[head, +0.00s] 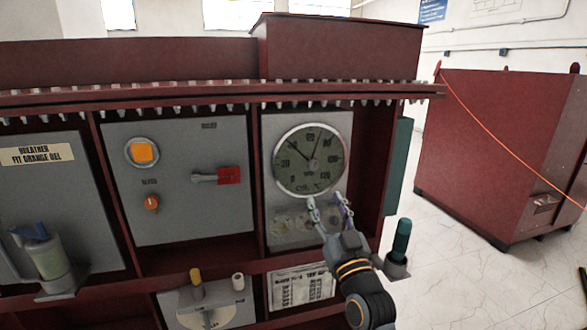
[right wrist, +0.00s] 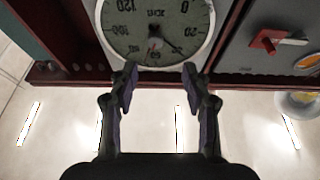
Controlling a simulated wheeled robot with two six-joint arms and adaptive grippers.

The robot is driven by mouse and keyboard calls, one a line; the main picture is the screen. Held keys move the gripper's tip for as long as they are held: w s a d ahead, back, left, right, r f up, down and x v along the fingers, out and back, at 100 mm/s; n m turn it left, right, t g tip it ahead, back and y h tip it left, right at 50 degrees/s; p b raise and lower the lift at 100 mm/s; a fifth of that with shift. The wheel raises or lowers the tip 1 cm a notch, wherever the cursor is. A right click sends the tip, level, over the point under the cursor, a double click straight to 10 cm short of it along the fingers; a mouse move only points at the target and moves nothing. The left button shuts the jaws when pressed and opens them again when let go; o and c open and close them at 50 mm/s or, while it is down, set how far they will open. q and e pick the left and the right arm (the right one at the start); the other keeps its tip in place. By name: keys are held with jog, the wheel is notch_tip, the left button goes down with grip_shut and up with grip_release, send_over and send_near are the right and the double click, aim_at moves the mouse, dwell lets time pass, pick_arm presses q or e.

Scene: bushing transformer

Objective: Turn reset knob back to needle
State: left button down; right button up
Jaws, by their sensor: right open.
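A round white-rimmed dial gauge (head: 300,177) is on the grey panel at right in the head view; it also shows, upside down and cut off by the top edge, in the right wrist view (right wrist: 137,35). A dark needle runs to its upper left in the head view. A second, thinner hand points near 60, reddish in the right wrist view. I cannot make out the reset knob clearly; a small hub sits at the dial's centre. My right gripper (head: 326,203) is open and empty just below the dial's lower rim, its fingers (right wrist: 160,78) apart. My left gripper is out of view.
A teal-topped post (head: 401,240) stands right of my right arm. A red cabinet (head: 500,150) stands beyond open floor.

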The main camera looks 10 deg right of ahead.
aim_at(314, 168)
jog(key=p+x, duration=0.1)
jog(key=x, duration=0.2)
jog(key=p+x, duration=0.2)
jog(key=x, duration=0.1)
jog(key=p+x, duration=0.1)
jog(key=x, duration=0.2)
jog(key=shift+w+d+r+p, duration=0.2)
jog(key=shift+w+d+p, duration=0.1)
jog(key=shift+d, duration=0.05)
jog(key=shift+w+d, duration=0.1)
jog(key=shift+w, duration=0.3)
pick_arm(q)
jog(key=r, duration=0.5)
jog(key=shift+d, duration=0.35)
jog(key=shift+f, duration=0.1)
pick_arm(e)
jog(key=shift+c, duration=0.4)
grip_shut()
